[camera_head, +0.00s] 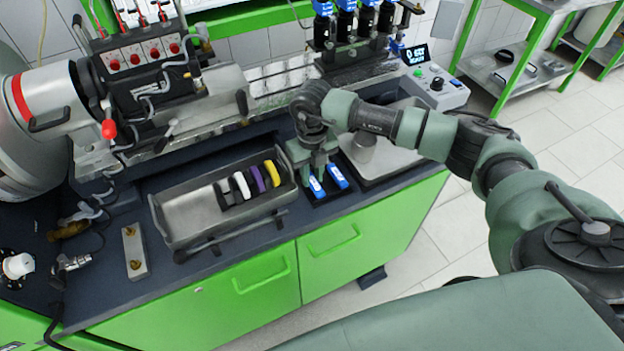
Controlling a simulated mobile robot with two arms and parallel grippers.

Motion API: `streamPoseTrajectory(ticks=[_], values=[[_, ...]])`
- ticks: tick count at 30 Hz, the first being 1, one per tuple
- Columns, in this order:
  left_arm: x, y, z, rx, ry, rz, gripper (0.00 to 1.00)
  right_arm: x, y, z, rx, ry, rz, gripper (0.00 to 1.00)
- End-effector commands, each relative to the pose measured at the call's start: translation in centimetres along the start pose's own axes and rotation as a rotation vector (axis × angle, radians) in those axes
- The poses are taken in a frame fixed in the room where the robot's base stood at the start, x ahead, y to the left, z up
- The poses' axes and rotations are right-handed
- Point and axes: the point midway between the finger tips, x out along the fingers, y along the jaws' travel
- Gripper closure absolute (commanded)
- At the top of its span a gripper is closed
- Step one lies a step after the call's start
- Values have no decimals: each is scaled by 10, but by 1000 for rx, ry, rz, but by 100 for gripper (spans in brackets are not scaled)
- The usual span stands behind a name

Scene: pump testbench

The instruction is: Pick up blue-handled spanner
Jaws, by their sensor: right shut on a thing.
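My right gripper (322,172) points down at the right end of the workbench, just right of the metal tray. It is shut on a blue piece with white marks (316,187), which I take to be the blue-handled spanner. A second blue piece (338,176) shows close beside it. Both are over a dark holder or patch on the bench. The gripper's fingers and wrist cover part of them, and the spanner's metal end cannot be made out. My left gripper is not in view.
A metal tray (180,221) holds black, white, purple and yellow pieces. A control box (440,90) and pump equipment line the back. A metal block (133,252) lies left of the tray.

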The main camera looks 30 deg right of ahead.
Motion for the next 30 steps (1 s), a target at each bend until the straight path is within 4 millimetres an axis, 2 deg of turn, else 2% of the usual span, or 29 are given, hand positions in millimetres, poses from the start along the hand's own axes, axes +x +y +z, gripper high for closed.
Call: streamPoseTrajectory(ticks=[8,14,17,24,30], values=[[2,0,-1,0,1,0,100,-6,0,1,0,-2,0,100],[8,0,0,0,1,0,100,-32,0,1,0,-5,0,100],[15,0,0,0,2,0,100,-56,0,2,-1,-8,1,100],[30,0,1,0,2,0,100,-127,0,2,0,-9,1,100],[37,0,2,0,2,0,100,-173,0,1,-1,-5,0,100]])
